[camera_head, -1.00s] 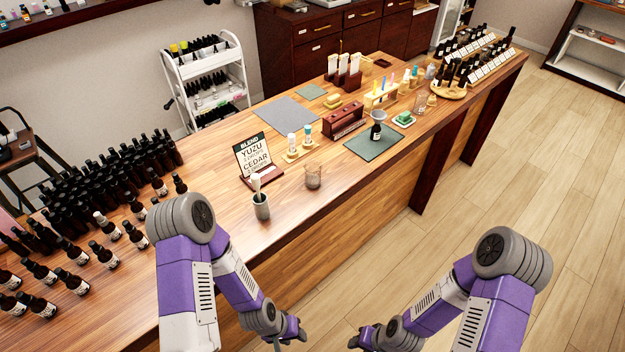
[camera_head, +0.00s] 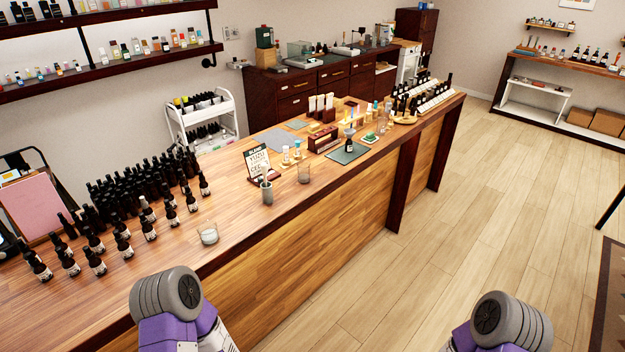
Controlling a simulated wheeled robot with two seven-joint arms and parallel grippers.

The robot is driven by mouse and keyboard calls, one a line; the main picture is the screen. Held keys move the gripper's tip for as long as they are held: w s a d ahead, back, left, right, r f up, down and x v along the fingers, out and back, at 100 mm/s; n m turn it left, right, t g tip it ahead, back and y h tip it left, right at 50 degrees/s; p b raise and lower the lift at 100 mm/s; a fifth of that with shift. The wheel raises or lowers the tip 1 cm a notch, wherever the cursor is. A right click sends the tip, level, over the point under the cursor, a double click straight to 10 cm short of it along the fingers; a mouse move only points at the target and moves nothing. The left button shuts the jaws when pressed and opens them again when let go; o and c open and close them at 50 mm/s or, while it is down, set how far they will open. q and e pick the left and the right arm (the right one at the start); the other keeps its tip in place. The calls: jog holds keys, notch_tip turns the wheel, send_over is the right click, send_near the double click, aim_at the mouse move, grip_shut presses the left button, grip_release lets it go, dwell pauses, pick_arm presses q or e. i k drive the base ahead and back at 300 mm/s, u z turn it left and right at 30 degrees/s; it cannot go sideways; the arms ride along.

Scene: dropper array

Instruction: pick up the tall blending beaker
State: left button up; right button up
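A clear, straight-sided glass beaker (camera_head: 304,172) stands upright near the front edge of the counter, right of the grey cup. A shorter glass (camera_head: 208,233) with pale contents stands on the counter further left, near its front edge. I take the taller glass to be the blending beaker, but no label on it is legible. Only the upper parts of my two arms show along the bottom edge. Both grippers are outside the view.
A grey cup (camera_head: 267,192) and a sign (camera_head: 258,163) stand beside the taller glass. Many dark bottles (camera_head: 130,205) crowd the counter's left part. A grey-green mat (camera_head: 346,153) with a dark-bodied vessel lies to the right. The floor (camera_head: 420,270) before the counter is clear.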

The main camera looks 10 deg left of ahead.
aim_at(303, 165)
jog(key=z, duration=0.9)
jog(key=i, duration=1.25)
jog(key=u, duration=0.3)
